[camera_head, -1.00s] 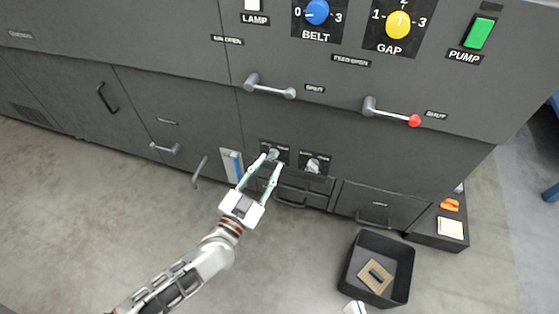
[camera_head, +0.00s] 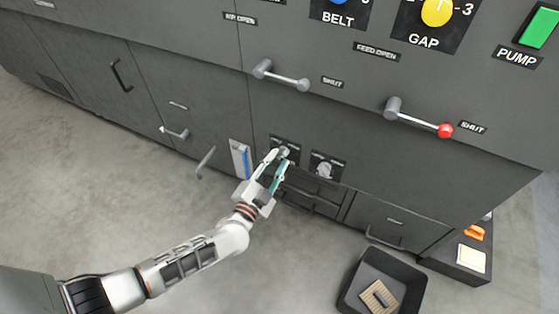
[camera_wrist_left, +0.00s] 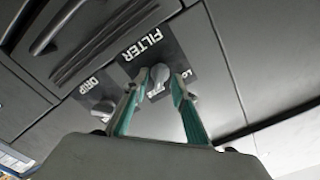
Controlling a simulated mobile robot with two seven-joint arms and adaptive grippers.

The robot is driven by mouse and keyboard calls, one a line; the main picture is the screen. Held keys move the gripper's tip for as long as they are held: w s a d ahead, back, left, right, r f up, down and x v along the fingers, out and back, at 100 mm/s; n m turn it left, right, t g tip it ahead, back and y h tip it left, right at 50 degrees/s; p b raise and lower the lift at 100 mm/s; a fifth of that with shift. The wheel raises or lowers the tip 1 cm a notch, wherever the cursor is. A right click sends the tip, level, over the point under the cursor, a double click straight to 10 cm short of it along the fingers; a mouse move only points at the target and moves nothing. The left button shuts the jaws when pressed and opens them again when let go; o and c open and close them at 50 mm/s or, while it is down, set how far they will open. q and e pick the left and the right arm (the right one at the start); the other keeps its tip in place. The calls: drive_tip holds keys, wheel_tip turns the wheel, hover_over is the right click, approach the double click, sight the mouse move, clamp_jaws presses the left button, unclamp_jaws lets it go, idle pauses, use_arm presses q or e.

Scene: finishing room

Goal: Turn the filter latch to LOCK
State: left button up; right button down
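The filter latch (camera_wrist_left: 158,78) is a small grey turn knob on a dark plate marked FILTER (camera_wrist_left: 142,47) in the left wrist view. Part of a word starting "LO" shows beside it, partly covered by a finger. In the head view the latch (camera_head: 284,151) is the left one of two, mostly behind my fingers. My left gripper (camera_wrist_left: 159,83) has its teal-lined fingertips apart, one on each side of the knob; I cannot tell whether they touch it. It also shows in the head view (camera_head: 281,157). My right gripper is not in view.
A similar latch (camera_head: 325,170) sits to the right; its plate reads DRIP (camera_wrist_left: 88,85) in the wrist view. Drawer handles lie below. A lever (camera_head: 281,76) and a red-tipped lever (camera_head: 420,118) stick out above. A black bin (camera_head: 382,283) stands on the floor.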

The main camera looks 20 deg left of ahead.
use_arm(q)
drive_tip(key=shift+w, duration=0.5)
clamp_jaws()
